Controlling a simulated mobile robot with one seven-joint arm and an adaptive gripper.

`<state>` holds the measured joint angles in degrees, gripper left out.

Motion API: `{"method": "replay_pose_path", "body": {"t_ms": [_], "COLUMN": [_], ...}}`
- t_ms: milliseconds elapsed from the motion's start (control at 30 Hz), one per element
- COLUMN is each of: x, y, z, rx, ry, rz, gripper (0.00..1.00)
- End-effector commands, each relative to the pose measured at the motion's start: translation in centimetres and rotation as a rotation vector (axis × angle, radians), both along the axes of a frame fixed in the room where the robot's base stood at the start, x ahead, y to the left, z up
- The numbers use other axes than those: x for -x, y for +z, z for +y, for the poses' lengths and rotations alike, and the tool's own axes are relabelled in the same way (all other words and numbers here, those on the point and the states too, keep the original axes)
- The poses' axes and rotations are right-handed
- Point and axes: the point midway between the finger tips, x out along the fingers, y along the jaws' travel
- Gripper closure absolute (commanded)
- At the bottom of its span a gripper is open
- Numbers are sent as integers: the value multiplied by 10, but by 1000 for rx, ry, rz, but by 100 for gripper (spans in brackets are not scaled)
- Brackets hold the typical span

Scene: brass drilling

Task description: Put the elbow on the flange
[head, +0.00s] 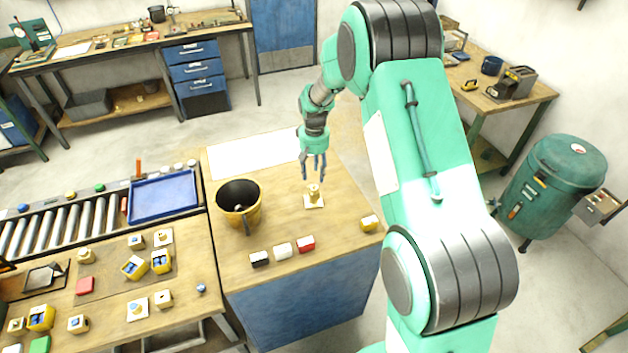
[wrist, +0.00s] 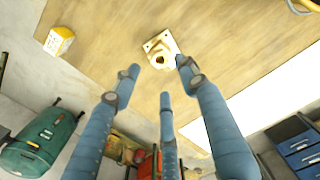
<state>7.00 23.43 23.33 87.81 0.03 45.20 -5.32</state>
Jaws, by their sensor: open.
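A pale square flange (head: 318,204) with holes in its corners lies on the wooden top of the middle bench. It also shows in the wrist view (wrist: 151,45). A brass-coloured piece (head: 313,190) with a dark round opening stands on it; this looks like the elbow (wrist: 160,58), but I cannot tell how well it is seated. My gripper (head: 315,160) points down just above the piece. Its three blue fingers (wrist: 158,78) are spread apart and hold nothing. In the wrist view one fingertip appears close to the flange's edge; contact cannot be told.
A brass-coloured bucket (head: 252,214) stands left of the flange. Black, white and red blocks (head: 283,250) line the front, and a yellow block (head: 370,223) sits at the right. A blue tray (head: 163,197) and several small parts occupy the left benches. A white sheet (head: 250,160) lies behind.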

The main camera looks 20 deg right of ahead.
Motion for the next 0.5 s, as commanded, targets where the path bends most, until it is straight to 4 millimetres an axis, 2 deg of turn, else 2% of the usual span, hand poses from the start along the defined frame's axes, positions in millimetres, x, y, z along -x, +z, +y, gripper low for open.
{"method": "replay_pose_path", "body": {"t_ms": [200, 500], "x": [0, 0], "y": [33, 50], "z": [0, 0], "rx": [0, 0], "ry": [0, 0], "rz": [-1, 0], "gripper": [57, 57]}}
